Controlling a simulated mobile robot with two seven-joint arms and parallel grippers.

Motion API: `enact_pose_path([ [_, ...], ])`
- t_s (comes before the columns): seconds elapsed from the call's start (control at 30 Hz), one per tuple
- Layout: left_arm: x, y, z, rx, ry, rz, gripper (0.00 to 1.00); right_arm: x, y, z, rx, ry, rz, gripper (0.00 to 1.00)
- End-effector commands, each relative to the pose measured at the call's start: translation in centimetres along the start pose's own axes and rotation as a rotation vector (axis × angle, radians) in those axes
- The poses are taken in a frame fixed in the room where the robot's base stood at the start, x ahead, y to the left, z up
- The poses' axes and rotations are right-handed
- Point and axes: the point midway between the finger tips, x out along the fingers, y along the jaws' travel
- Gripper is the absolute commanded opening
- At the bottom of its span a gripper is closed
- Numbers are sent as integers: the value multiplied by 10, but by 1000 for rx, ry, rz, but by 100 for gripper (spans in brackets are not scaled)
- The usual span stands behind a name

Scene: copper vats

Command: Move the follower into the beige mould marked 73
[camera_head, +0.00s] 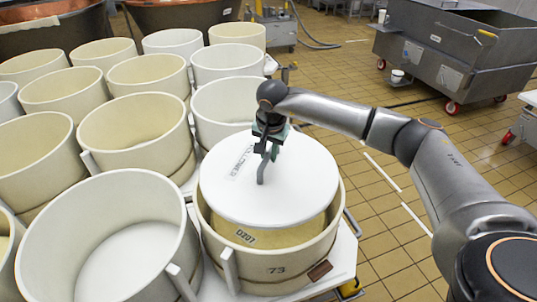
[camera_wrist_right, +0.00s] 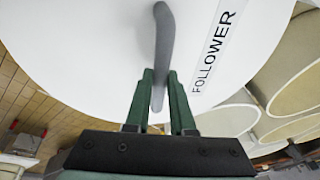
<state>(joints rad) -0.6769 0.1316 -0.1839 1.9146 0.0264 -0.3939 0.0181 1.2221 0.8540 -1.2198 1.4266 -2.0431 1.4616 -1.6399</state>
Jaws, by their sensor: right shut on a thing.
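The follower (camera_head: 295,185) is a white disc with a bent grey handle (camera_head: 262,172) and a label reading FOLLOWER. My right gripper (camera_head: 268,153) is shut on this handle. In the right wrist view the green fingers (camera_wrist_right: 160,85) pinch the handle, with the follower (camera_wrist_right: 100,50) behind. The beige mould marked 73 (camera_head: 318,250) stands below, at the front right. The follower looks level above its opening and hides the mould's back rim. A yellowish mass with a small tag (camera_head: 246,236) shows inside, below the follower's near edge. My left gripper is not in view.
An empty mould (camera_head: 55,240) stands left of mould 73, with several more moulds (camera_head: 130,125) in rows behind. A grey wheeled tank (camera_head: 450,50) stands at the back right. Copper vats (camera_head: 180,15) are at the back. Tiled floor (camera_head: 385,215) lies right.

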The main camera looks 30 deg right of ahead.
Motion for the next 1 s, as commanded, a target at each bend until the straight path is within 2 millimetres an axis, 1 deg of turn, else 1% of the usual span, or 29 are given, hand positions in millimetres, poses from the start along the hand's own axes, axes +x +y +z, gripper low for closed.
enact_pose_path([
  [0.03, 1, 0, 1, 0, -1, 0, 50, -1, -2, -1, 2, 4, -7, 0],
  [0.17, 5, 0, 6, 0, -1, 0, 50, 6, -1, 1, 2, 3, -7, 0],
  [0.7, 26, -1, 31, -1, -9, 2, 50, 49, 5, 12, 2, 3, -7, 0],
  [0.9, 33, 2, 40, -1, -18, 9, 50, 65, 8, 16, 2, 3, -7, 0],
  [1.0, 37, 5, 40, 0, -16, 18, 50, 73, 9, 18, 2, 3, -8, 0],
])
